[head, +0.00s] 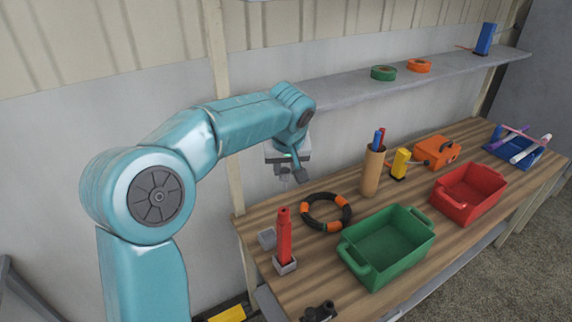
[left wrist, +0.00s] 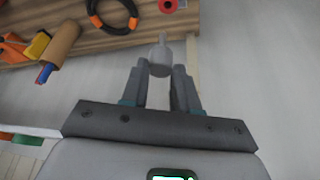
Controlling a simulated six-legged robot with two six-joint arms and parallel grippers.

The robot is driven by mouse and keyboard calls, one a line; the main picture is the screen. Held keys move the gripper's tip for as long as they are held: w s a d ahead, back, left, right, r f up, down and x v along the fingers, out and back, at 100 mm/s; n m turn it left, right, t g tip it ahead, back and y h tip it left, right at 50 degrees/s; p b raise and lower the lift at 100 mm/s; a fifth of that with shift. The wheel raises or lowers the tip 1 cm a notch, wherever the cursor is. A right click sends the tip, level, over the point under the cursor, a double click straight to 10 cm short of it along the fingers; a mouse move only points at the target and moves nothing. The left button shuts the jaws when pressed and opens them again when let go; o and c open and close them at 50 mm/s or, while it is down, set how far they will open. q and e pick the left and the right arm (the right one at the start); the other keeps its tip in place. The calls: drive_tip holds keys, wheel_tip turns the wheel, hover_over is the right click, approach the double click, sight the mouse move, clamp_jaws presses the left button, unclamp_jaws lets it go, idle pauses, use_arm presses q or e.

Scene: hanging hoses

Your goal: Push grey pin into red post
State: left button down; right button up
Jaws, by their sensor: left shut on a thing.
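The red post (head: 284,238) stands upright in a small grey square base (head: 286,266) near the left end of the workbench. My left gripper (head: 288,175) is above the bench, behind the post and higher than its top, apart from it. In the left wrist view, my left gripper (left wrist: 160,86) is shut on the grey pin (left wrist: 160,60), whose thinner end points away from the palm. The red post also shows at the top edge there (left wrist: 172,5), seen nearly end-on and cut off. The pin is hard to make out in the head view. My right gripper is not in view.
A black and orange ring (head: 305,205), a green crate (head: 420,232), a red crate (head: 440,203) and a brown cylinder (head: 370,177) stand to the right. A shelf (head: 345,94) runs along the wall behind.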

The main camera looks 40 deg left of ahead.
sight(285, 182)
use_arm(q)
drive_tip(key=shift+f, duration=0.3)
drive_tip(key=shift+s+f+b, duration=0.1)
drive_tip(key=shift+f+b, duration=0.15)
drive_tip(key=shift+b, duration=0.25)
drive_tip(key=shift+s+a+f+b, duration=0.15)
drive_tip(key=shift+s+f+b, duration=0.2)
drive_tip(key=shift+f+b, duration=0.4)
drive_tip(key=f+b, duration=0.1)
drive_tip(key=w+f+b, duration=0.1)
drive_tip(key=shift+f, duration=0.4)
drive_tip(key=shift+s+f+b, duration=0.15)
drive_tip(key=shift+b, duration=0.15)
drive_tip(key=shift+s, duration=0.1)
